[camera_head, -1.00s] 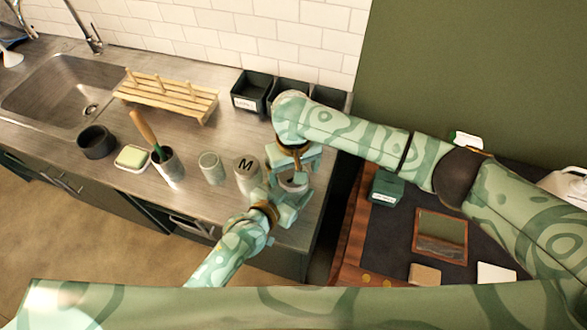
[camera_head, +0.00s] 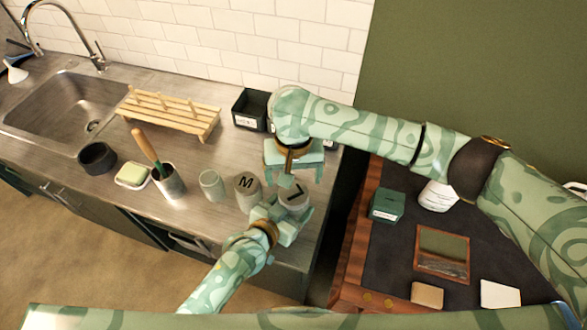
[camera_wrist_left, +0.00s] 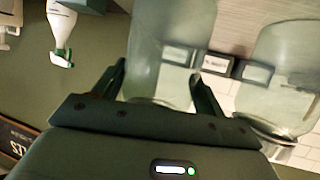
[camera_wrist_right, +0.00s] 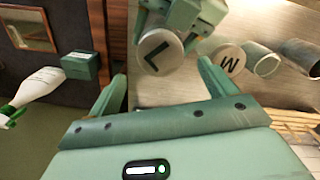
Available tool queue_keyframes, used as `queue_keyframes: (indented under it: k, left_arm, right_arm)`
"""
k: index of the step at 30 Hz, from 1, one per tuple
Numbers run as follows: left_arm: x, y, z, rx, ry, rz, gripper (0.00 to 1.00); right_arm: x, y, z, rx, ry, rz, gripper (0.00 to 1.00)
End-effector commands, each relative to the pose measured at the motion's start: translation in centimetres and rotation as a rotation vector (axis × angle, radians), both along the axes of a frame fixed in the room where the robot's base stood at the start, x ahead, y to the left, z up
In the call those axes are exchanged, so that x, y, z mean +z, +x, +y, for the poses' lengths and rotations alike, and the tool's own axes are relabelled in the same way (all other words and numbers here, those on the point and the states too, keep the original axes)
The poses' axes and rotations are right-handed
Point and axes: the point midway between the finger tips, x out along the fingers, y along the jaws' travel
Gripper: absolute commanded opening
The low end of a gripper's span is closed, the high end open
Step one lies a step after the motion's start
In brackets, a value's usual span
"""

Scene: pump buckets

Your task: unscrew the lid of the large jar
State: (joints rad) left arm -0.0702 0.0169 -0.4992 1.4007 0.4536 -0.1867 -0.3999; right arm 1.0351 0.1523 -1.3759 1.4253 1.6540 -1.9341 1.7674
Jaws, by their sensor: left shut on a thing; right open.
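The large jar, with a round lid (camera_head: 294,194) marked L on top, stands at the counter's right end. My left gripper (camera_head: 272,216) is shut on the jar's body from the front. In the left wrist view the clear grey-green jar body (camera_wrist_left: 165,60) is between the left fingers (camera_wrist_left: 158,73). My right gripper (camera_head: 291,176) is open and empty above and behind the lid. In the right wrist view the L lid (camera_wrist_right: 159,52) shows beyond the open fingers (camera_wrist_right: 162,75), apart from them. I cannot tell whether the lid is loose.
The M jar (camera_head: 247,187) stands close on the left, with a small jar (camera_head: 212,184) beyond it. A utensil cup (camera_head: 169,183), soap dish (camera_head: 132,175), wooden rack (camera_head: 172,112) and dark bin (camera_head: 248,108) share the counter. A white bottle (camera_head: 437,195) stands on the dark table at right.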

Motion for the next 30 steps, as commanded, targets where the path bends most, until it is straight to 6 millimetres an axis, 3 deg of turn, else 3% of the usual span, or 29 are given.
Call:
queue_keyframes:
  k: [9, 20, 25, 26, 30]
  left_arm:
    - [-0.1, 0.0, 0.0, 0.0, 0.001, 0.002, 0.08]
    - [-0.1, -0.1, 0.0, 0.0, 0.001, 0.002, 0.08]
    - [-0.1, -0.1, 0.0, 0.0, 0.0, 0.002, 0.08]
    - [-0.1, -0.1, 0.0, 0.0, 0.0, 0.002, 0.08]
    - [-0.1, -0.1, 0.0, 0.0, 0.0, 0.002, 0.08]
  right_arm:
    - [-4.9, 0.0, 0.0, 0.001, 0.0, 0.002, 0.84]
    - [-5.7, 0.0, 0.0, 0.003, 0.0, 0.0, 0.84]
    - [-5.7, 0.0, 0.0, 0.003, 0.0, 0.0, 0.42]
    - [-5.7, 0.0, 0.0, 0.003, 0.0, 0.0, 0.38]
    - [-5.7, 0.0, 0.0, 0.01, 0.0, 0.0, 0.38]
